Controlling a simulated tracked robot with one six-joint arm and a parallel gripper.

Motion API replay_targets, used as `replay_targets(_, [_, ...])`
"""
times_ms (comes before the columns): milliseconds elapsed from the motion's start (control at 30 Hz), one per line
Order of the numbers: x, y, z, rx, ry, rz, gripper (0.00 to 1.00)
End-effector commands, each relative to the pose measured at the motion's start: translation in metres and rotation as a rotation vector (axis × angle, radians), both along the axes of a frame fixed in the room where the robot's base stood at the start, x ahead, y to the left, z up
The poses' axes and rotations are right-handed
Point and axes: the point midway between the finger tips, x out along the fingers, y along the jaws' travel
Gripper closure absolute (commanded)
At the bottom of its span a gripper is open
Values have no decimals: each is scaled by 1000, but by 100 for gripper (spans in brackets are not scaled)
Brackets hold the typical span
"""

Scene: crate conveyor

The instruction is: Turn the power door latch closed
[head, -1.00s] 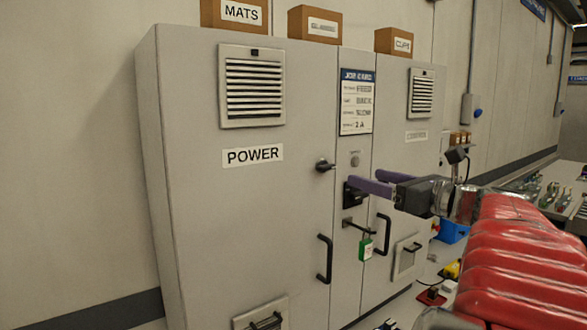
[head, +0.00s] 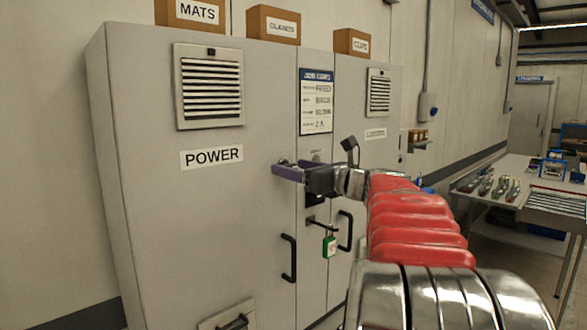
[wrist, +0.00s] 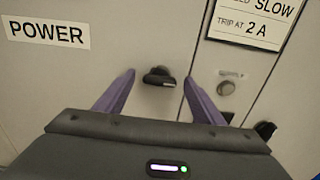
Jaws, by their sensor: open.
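The power door (head: 215,215) is the large grey left door of the cabinet, with a POWER label (head: 211,157); the label also shows in the wrist view (wrist: 46,32). Its black latch (wrist: 159,77) sits near the door's right edge, its handle lying roughly level in the wrist view. My gripper (head: 284,169) has two purple fingers, open and empty. In the wrist view the fingers stand on either side of the latch, with clear space between each finger and it. I cannot tell how deep they reach. In the head view the fingers mostly hide the latch.
A round button (wrist: 227,88) on the centre panel is close to the right finger. Below my gripper are a green padlock (head: 329,246) and black door handles (head: 289,258). Labelled boxes (head: 273,24) stand on the cabinet top. A workbench (head: 500,185) is at right.

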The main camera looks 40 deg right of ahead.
Motion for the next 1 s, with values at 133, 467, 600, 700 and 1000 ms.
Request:
replay_targets(133, [8,0,0,0,0,0,38])
replay_targets(467, [8,1,0,0,0,0,42])
replay_targets(600, [8,1,0,0,0,0,52])
replay_targets(700, [8,1,0,0,0,1,59])
replay_targets(1000, [8,-8,-1,0,1,-1,79])
